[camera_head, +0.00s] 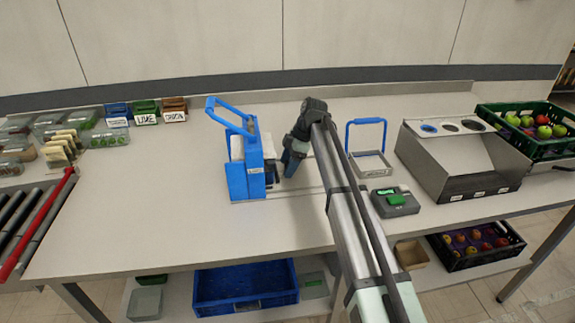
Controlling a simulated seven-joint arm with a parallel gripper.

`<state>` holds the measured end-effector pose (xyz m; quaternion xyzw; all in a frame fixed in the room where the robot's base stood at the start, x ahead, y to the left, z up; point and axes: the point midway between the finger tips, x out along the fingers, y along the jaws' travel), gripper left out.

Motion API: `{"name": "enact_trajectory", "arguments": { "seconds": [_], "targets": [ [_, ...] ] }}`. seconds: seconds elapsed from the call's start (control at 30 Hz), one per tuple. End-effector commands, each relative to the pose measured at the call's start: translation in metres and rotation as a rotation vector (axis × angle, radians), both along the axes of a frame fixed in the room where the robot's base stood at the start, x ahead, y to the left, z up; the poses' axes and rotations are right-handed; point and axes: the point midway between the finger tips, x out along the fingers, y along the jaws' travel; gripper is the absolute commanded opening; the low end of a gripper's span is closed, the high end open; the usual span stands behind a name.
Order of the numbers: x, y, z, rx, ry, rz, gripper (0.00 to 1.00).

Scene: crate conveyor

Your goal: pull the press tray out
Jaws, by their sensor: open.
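The press (246,178) is a blue upright block with a blue lever handle (228,113) raised to the upper left. It stands on the middle of the table. My gripper (280,168) is open, close to the right side of the press. I cannot tell if its fingers touch the press. The press tray cannot be made out clearly; the dark area between press and gripper is small and partly hidden by my wrist. My arm runs from the bottom right up to the gripper.
A grey tray with a blue hoop handle (370,164) stands right of my arm. A dark box with a green top (395,202) is in front of it. A metal sorter (445,165) and a green fruit crate (548,149) stand farther right. The table front-left is clear.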

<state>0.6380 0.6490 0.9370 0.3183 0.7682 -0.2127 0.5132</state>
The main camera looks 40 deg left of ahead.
Motion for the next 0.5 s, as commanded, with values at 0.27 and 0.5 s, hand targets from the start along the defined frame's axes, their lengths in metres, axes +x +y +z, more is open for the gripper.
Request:
{"name": "enact_trajectory", "arguments": {
  "seconds": [0.27, 0.5],
  "targets": [
    [-0.0020, 0.0019, -0.0059, 0.000, 0.000, 0.000, 0.72],
    [-0.0020, 0.0018, -0.0057, 0.000, 0.000, 0.000, 0.64]
  ]
}}
